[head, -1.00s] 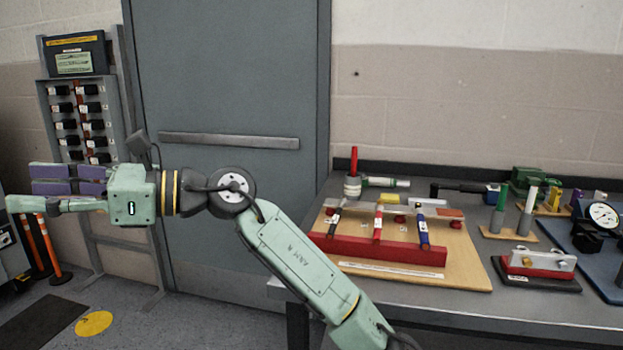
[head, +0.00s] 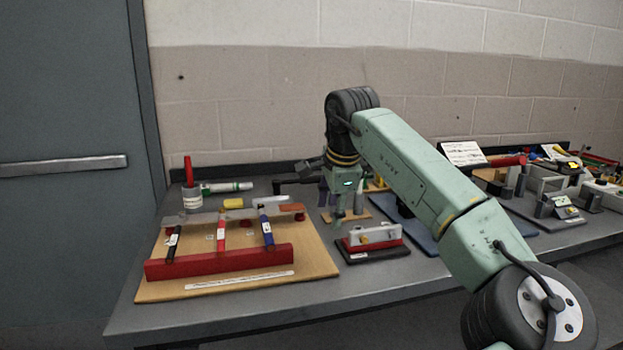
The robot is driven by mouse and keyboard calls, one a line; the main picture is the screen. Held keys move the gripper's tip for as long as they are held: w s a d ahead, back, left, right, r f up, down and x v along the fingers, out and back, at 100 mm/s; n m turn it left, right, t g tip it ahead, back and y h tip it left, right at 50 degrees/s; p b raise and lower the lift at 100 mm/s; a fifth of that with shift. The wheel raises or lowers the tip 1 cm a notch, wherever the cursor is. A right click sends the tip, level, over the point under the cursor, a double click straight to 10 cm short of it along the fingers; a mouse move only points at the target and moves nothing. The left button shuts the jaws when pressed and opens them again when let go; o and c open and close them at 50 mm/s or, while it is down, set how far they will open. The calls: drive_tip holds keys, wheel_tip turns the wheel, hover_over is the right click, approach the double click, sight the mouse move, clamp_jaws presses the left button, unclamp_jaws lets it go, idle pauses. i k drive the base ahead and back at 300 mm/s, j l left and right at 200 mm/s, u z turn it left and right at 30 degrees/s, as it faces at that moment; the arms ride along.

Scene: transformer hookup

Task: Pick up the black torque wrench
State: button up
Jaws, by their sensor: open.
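The black torque wrench (head: 293,183) lies near the back of the grey workbench, close to the wall. Its left part shows; its right part is hidden behind my gripper. My gripper (head: 338,211) is open and points down over the bench, at the right end of the visible part of the wrench. It looks empty. Its fingers are small and partly blend with items behind them, so I cannot tell whether they touch the wrench or stand in front of it.
A wooden board (head: 320,262) with a red block (head: 220,262) and coloured cables stands at the front left. A tin with a red marker (head: 192,192) is behind it. A red-and-white device (head: 373,238) sits in front of my gripper. More gear fills the bench at right.

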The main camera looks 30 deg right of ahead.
sight(276, 184)
drive_tip(key=i+l, duration=0.45)
drive_tip(key=i, duration=0.15)
drive_tip(key=i+l, duration=0.5)
drive_tip(key=i, duration=0.1)
